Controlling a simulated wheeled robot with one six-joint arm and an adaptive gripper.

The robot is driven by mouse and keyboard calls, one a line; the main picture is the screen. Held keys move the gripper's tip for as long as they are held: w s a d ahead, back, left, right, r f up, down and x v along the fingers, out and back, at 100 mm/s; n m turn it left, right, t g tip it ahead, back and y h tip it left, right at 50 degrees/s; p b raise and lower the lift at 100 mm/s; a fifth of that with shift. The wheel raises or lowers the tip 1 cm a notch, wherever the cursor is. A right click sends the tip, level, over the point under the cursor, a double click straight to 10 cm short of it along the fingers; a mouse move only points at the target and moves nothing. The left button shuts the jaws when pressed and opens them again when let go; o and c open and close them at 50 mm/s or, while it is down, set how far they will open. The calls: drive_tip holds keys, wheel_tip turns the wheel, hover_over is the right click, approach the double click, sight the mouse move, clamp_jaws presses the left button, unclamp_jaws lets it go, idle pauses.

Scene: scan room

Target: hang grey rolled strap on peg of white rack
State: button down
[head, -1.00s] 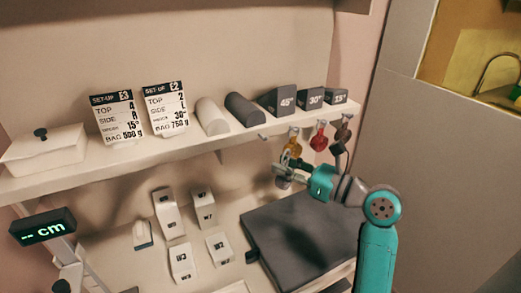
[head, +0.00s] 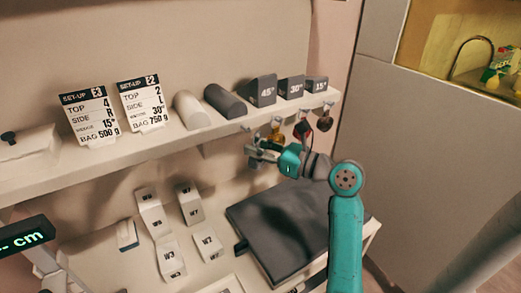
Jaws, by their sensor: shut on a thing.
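My gripper (head: 259,150) is shut on a small grey thing, which looks like the grey rolled strap (head: 256,161); the fingers hide part of it. It is held just below the front edge of the white shelf rack (head: 178,142). A bare peg (head: 247,127) sticks out of that edge, above and slightly left of the strap. The strap appears apart from the peg. To the right, a yellow strap (head: 276,131), a red strap (head: 303,129) and a dark strap (head: 325,122) hang from the rack's other pegs.
On the shelf stand two set-up cards (head: 144,103), a light roll (head: 191,109), a dark roll (head: 225,100) and dark angle wedges (head: 262,90). Below lie a dark flat pad (head: 290,225) and several white labelled blocks (head: 191,204). A display (head: 22,236) stands at left.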

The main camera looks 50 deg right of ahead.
drive_tip(key=w+d+f, duration=0.1)
drive_tip(key=w, duration=0.4)
drive_tip(key=shift+w+d+f, duration=0.15)
drive_tip(key=shift+w+d, duration=0.2)
drive_tip(key=shift+w, duration=0.05)
idle(0.5)
drive_tip(key=shift+w+a+f, duration=0.1)
drive_tip(key=shift+w+f, duration=0.1)
drive_tip(key=shift+f, duration=0.1)
idle(0.4)
drive_tip(key=c, duration=1)
unclamp_jaws()
drive_tip(key=o, duration=0.4)
drive_tip(key=shift+w+f, duration=0.15)
drive_tip(key=shift+w, duration=0.1)
drive_tip(key=shift+o, duration=0.2)
drive_tip(key=shift+s+r, duration=0.1)
drive_tip(key=shift+r, duration=0.1)
drive_tip(key=shift+s, duration=0.1)
drive_tip(key=v, duration=1.2)
